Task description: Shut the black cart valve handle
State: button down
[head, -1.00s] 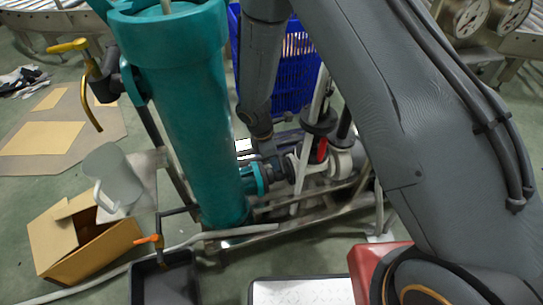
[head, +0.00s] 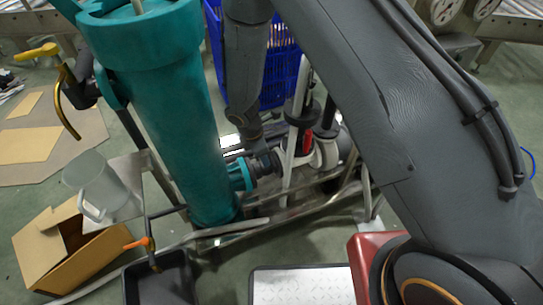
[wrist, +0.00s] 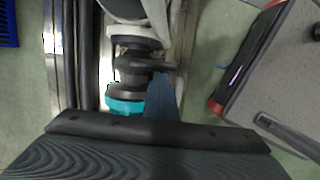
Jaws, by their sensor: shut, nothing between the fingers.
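The cart's black valve (head: 265,163) sits on the pipe to the right of the foot of the teal cylinder (head: 155,110). In the wrist view the black valve (wrist: 135,72) stands above a teal pipe end (wrist: 124,104), with a dark lever-like part (wrist: 158,66) reaching right. My gripper (wrist: 163,82) shows there as a narrow blue-grey tip, shut and empty, pointing up beside the valve's right side. The tip overlaps the lever's edge in the picture; I cannot tell whether they touch.
A yellow-handled tap (head: 37,52) and an orange-handled valve (head: 138,243) are on the left. A black tray (head: 160,285), an open cardboard box (head: 50,250) and a clear jug (head: 95,185) stand near the cart. A blue crate (head: 283,75) is behind. Metal cart rails surround the valve.

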jog(key=shift+d+f, duration=0.1)
jog(key=shift+d, duration=0.5)
jog(key=shift+s, duration=0.1)
jog(key=a+p+v, duration=0.1)
jog(key=p+v, duration=0.7)
jog(key=v, duration=0.2)
jog(key=s+d+r+m+p, duration=0.25)
jog(key=d+r+m, duration=0.35)
jog(key=r, duration=0.5)
jog(key=s+d+r+m+p, duration=0.1)
jog(key=s+d+r+m, duration=0.2)
jog(key=d+r+m, duration=0.55)
jog(key=s+d+r+m+y+p, duration=0.2)
jog(key=s+d+r+m, duration=0.5)
jog(key=s+r, duration=0.8)
jog(key=shift+s+r+g+p, duration=0.2)
jog(key=shift+r+g+p, duration=0.15)
jog(key=shift+p, duration=0.4)
